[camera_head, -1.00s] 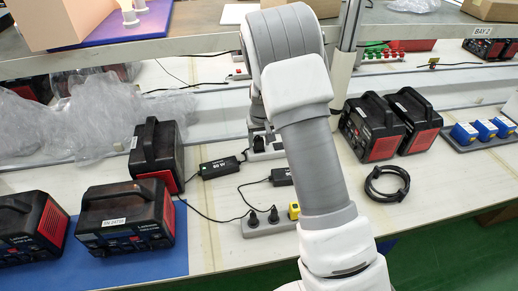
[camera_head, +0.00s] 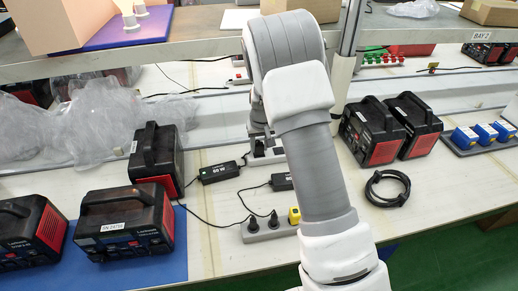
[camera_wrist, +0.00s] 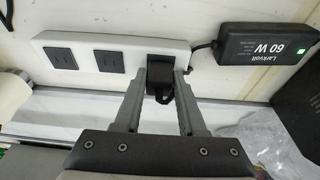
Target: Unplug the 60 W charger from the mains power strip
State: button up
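The 60 W charger (camera_wrist: 265,43) is a black box with white lettering and a lit green spot; the head view shows it (camera_head: 218,172) on the bench. Its cable runs to a black plug (camera_wrist: 160,76) in the right-hand socket of the white mains power strip (camera_wrist: 88,43). My gripper (camera_wrist: 160,80) has one finger on each side of this plug, its tips close to the strip. The plug fills most of the gap; I cannot tell whether both fingers press on it. The plug looks seated. In the head view my arm partly hides the strip and gripper.
A nearer strip (camera_head: 262,232) holds black plugs and a yellow one. A second charger (camera_head: 281,182) lies partly behind my arm. Black-and-red power units (camera_head: 157,160) stand left and right, with a coiled black cable (camera_head: 387,188) to the right. A shelf (camera_head: 200,45) crosses above.

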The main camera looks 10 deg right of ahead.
aim_at(259, 143)
grip_shut()
jog(key=shift+r, duration=0.25)
dwell(0.3)
jog(key=shift+w+p+v, duration=0.2)
jog(key=shift+p+v, duration=0.45)
jog(key=shift+v, duration=0.25)
jog(key=shift+w+p+v, duration=0.25)
jog(key=shift+p+v, duration=0.4)
jog(key=shift+v, duration=0.3)
